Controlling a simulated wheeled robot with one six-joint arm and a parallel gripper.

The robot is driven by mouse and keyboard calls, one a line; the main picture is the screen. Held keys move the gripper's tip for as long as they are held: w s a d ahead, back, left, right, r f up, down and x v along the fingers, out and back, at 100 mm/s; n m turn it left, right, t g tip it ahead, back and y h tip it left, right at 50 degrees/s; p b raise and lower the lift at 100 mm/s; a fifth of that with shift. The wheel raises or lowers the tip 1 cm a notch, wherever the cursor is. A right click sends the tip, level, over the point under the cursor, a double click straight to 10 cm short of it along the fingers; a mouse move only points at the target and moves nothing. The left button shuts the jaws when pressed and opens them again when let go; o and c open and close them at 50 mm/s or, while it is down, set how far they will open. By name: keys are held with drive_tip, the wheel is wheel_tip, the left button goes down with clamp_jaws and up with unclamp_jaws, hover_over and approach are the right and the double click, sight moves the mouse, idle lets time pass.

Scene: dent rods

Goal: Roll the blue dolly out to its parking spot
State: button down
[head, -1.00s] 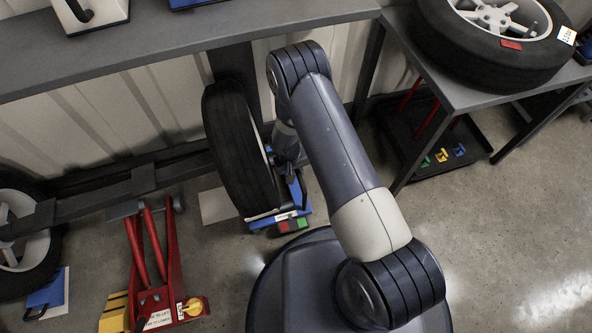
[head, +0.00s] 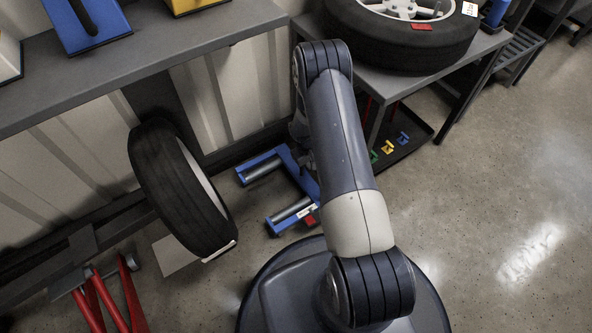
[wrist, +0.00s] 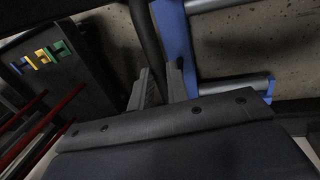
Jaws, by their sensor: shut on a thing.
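The blue dolly (head: 285,222) is on the floor left of my arm in the head view. It has a blue frame and two grey rollers, with no tire on it. Its right part is hidden behind my arm. In the wrist view its blue frame (wrist: 179,45) and rollers show just beyond my fingers. My gripper (wrist: 161,84) is shut on the dolly's dark upright handle (wrist: 148,38); the exact contact is dim. In the head view my gripper is mostly hidden by my arm. I cannot identify a marked parking spot.
A tire (head: 178,195) stands upright left of the dolly, beside a pale floor patch (head: 172,256). A red jack (head: 105,300) is farther left. A table (head: 425,85) bears a flat tire, with a black tray (head: 408,150) below. Right floor is clear.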

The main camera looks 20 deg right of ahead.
drive_tip(key=shift+w+d, duration=0.3)
drive_tip(key=shift+d, duration=0.5)
drive_tip(key=shift+r, duration=0.1)
drive_tip(key=c, duration=1.4)
unclamp_jaws()
drive_tip(key=shift+d, duration=0.15)
drive_tip(key=shift+o, duration=0.2)
wheel_tip(320, 180, up, 10)
drive_tip(key=a+p, duration=0.2)
drive_tip(key=p, duration=0.1)
drive_tip(key=shift+s+r+p, duration=0.25)
drive_tip(key=shift+s+p, duration=0.05)
